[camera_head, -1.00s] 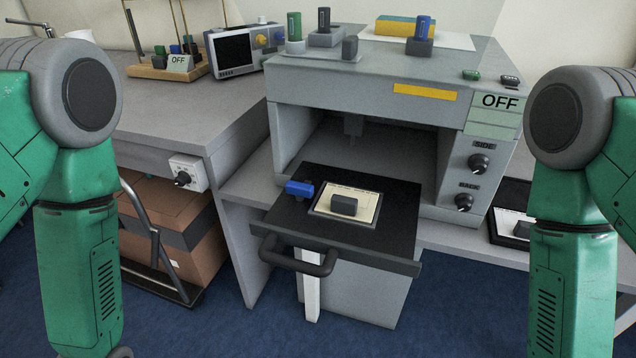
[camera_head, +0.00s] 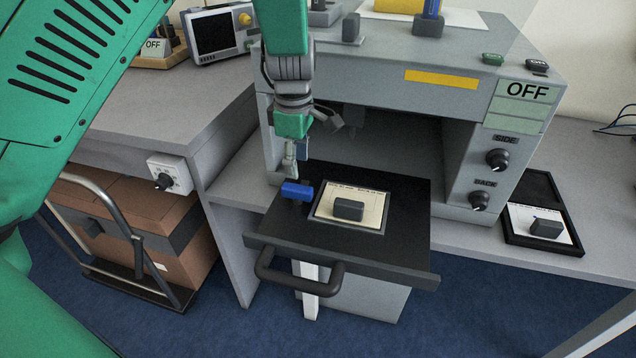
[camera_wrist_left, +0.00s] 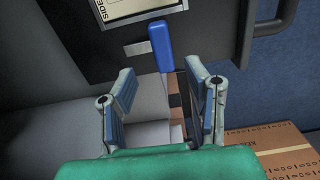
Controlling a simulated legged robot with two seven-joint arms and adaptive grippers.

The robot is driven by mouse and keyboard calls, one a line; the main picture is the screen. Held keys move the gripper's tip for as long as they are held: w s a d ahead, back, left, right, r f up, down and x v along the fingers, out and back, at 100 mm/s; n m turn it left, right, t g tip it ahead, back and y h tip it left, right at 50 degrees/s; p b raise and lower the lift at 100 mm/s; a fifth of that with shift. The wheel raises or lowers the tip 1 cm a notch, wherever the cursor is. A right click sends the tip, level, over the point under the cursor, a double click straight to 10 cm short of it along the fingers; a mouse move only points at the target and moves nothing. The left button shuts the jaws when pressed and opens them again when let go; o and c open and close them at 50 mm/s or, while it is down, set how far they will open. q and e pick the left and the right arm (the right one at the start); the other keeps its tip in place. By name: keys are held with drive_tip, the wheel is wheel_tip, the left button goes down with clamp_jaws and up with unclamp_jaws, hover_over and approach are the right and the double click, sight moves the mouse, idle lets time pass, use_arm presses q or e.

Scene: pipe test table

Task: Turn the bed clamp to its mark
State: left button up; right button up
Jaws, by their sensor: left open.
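The bed clamp, a blue lever (camera_head: 297,191), sits at the left edge of the black pulled-out bed (camera_head: 407,215). My left gripper (camera_head: 291,168) hangs pointing down just above and behind the clamp in the head view. In the left wrist view, the blue clamp (camera_wrist_left: 160,45) lies just beyond the open fingertips, roughly in line with the gap between them (camera_wrist_left: 160,75). The fingers look empty and apart from the clamp. A light label plate (camera_wrist_left: 137,47) lies left of the clamp there. I cannot make out the clamp's mark. My right gripper is out of view.
A grey block (camera_head: 348,209) rests on the framed card (camera_head: 323,212) on the bed. A dark handle (camera_head: 300,280) juts from the bed's front. The grey machine (camera_head: 385,90) with an OFF display (camera_head: 527,91) stands behind, its opening above the bed's rear.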

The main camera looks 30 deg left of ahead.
sight(297, 187)
use_arm(q)
wheel_tip(297, 187, down, 7)
drive_tip(key=shift+s+a+f+b, duration=0.1)
drive_tip(key=shift+f+b, duration=0.1)
drive_tip(key=shift+b, duration=0.35)
clamp_jaws()
